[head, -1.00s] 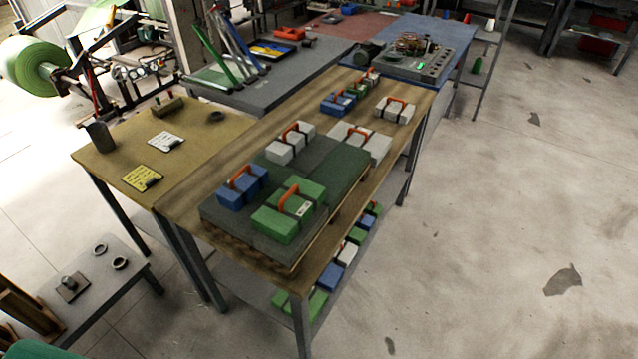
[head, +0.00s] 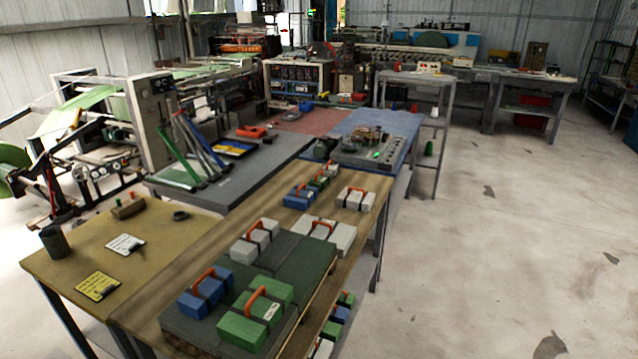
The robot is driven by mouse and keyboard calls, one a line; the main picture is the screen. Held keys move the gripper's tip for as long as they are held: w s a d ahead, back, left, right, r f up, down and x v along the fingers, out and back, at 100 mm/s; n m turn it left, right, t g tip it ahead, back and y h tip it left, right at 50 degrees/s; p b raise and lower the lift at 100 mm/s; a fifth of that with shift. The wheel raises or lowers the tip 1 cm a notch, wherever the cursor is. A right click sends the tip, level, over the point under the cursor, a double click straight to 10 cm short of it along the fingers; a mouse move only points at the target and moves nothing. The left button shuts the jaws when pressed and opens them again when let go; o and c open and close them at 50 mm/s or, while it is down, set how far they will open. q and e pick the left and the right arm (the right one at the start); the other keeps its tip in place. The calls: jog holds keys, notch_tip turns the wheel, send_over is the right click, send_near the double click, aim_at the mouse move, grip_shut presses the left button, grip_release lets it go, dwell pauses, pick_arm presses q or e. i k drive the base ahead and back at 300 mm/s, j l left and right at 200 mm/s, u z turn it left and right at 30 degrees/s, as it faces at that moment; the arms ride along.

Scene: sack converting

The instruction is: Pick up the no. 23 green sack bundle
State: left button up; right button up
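A large green sack bundle (head: 240,327) with a dark strap, an orange handle and a small white label lies at the near right of a dark green mat (head: 299,287) on the wooden table. The label's number is too small to read. A blue bundle (head: 193,305) with an orange handle lies just left of it. A white bundle (head: 245,249) lies at the mat's far left. A smaller green bundle with blue and white ones sits farther back. Neither of my grippers is in view.
Several more bundles, such as a white one (head: 357,198), stand along the wooden table (head: 375,187). A tan table (head: 60,260) with cards adjoins on the left. A blue-topped bench with a device (head: 372,150) stands behind. The floor (head: 470,260) on the right is clear.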

aim_at(320, 181)
jog(key=i+l+z, duration=0.9)
jog(key=i+z, duration=0.15)
jog(key=i, duration=0.3)
jog(key=i+z, duration=0.3)
jog(key=i, duration=0.15)
jog(key=i+l+u, duration=0.1)
jog(key=i+u, duration=0.25)
jog(key=i+l+u, duration=0.2)
jog(key=i+u, duration=0.2)
jog(key=i+l+u, duration=0.35)
jog(key=i, duration=0.1)
